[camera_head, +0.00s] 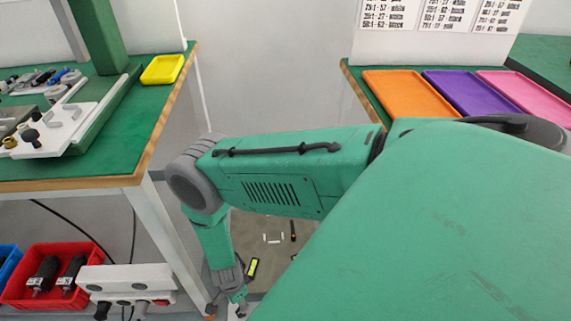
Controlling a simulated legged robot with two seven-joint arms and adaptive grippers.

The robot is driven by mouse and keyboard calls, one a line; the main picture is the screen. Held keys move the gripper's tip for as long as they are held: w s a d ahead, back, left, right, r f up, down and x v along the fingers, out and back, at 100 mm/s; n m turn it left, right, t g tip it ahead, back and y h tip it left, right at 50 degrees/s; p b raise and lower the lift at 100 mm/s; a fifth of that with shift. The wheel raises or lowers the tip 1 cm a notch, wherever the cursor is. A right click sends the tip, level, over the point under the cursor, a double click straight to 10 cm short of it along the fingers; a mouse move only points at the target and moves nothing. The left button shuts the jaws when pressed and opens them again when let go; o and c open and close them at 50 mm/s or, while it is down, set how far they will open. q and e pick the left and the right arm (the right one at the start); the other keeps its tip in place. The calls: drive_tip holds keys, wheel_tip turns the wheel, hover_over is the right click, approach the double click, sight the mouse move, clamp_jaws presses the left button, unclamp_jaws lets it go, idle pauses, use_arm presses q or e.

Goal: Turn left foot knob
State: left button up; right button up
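A green machine column (98,38) stands on the left table. At its base is a white plate (75,118) with a grey handle. A black knob (30,137) sits on a white block near the left edge, and a small brass-coloured knob (9,142) is beside it. I cannot tell for sure which of these is the left foot knob. My green arm comes in from the right and bends down at a grey joint. The gripper at its end (238,296) hangs low, below the tabletop and apart from the knobs. Its fingers are too small to read. My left gripper is not visible.
A yellow tray (163,69) lies near the left table's right edge. A red bin (45,275) and a white fixture (128,281) are below that table. Orange (409,95), purple (473,95) and pink (530,95) trays lie on the right table. A gap separates the tables.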

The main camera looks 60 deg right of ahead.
drive_tip(key=s+d+r+n+b, duration=0.3)
drive_tip(key=s+r+n, duration=0.4)
drive_tip(key=n, duration=0.2)
drive_tip(key=s+d+r+n+b, duration=0.3)
drive_tip(key=s+r+n, duration=0.3)
drive_tip(key=n, duration=0.2)
drive_tip(key=shift+s+r+n+t+h, duration=0.3)
drive_tip(key=shift+s+r+n+h, duration=0.05)
drive_tip(key=shift+n+h, duration=0.05)
